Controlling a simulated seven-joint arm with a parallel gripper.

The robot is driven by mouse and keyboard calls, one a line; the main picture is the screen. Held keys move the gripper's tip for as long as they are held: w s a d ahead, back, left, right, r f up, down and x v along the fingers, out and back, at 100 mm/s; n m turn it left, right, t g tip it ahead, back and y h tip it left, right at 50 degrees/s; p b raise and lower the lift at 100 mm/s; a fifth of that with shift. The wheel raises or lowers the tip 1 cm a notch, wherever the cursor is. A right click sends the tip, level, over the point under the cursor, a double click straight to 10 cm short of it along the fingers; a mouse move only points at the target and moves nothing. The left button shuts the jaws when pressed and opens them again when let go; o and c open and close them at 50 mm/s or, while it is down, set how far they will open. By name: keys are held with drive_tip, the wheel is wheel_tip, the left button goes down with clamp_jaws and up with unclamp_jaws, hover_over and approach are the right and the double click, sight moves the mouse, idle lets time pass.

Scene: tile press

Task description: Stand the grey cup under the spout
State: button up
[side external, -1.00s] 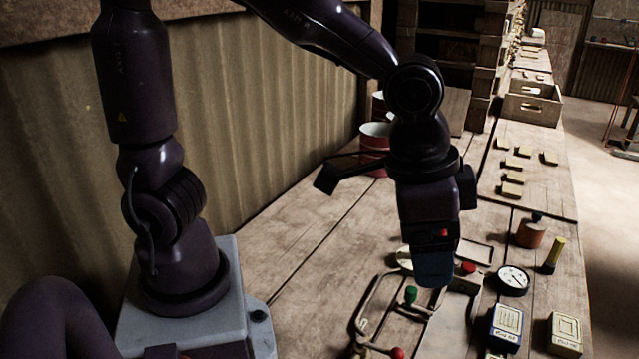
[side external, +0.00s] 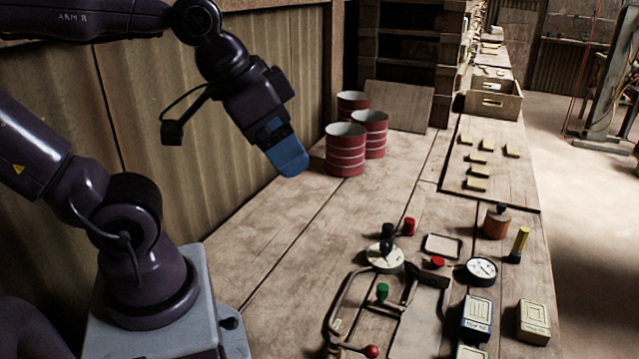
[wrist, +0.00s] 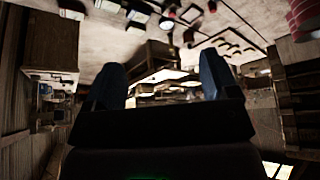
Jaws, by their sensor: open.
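I cannot make out a grey cup or a spout in either view. My gripper (side external: 287,158) is in the air left of the red cans, tilted down to the right, with its blue fingers clear of the table. In the wrist view my gripper (wrist: 162,80) shows its two blue fingers well apart, with nothing between them. The press frame (side external: 345,305), with a green knob (side external: 382,292) and a red ball handle (side external: 371,351), is on the bench at lower centre, well away from my gripper.
Red cans (side external: 345,150) stand by the wall. A round dial (side external: 385,258), a gauge (side external: 481,270), a brown pot (side external: 495,224) and small boxes (side external: 477,318) crowd the front right. Several tiles (side external: 478,171) lie on a board behind. The bench between cans and press is clear.

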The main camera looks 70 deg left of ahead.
drive_tip(key=shift+d, duration=0.1)
drive_tip(key=w+d+f+m+g, duration=0.1)
drive_tip(key=d+f+m, duration=0.4)
drive_tip(key=d, duration=0.5)
drive_tip(key=w+d+f+m+g+y, duration=0.1)
drive_tip(key=w+d+f+m+g, duration=0.1)
drive_tip(key=d+f+m, duration=0.3)
drive_tip(key=w+d+f+m+g, duration=0.2)
drive_tip(key=d+f+m, duration=0.3)
drive_tip(key=d+f, duration=0.6)
drive_tip(key=d, duration=0.5)
drive_tip(key=shift+w+m+g, duration=0.15)
drive_tip(key=shift+m+g, duration=0.25)
drive_tip(key=f, duration=0.4)
drive_tip(key=a+f, duration=0.1)
drive_tip(key=f, duration=0.7)
drive_tip(key=shift+a+f, duration=0.35)
drive_tip(key=shift+f, duration=0.05)
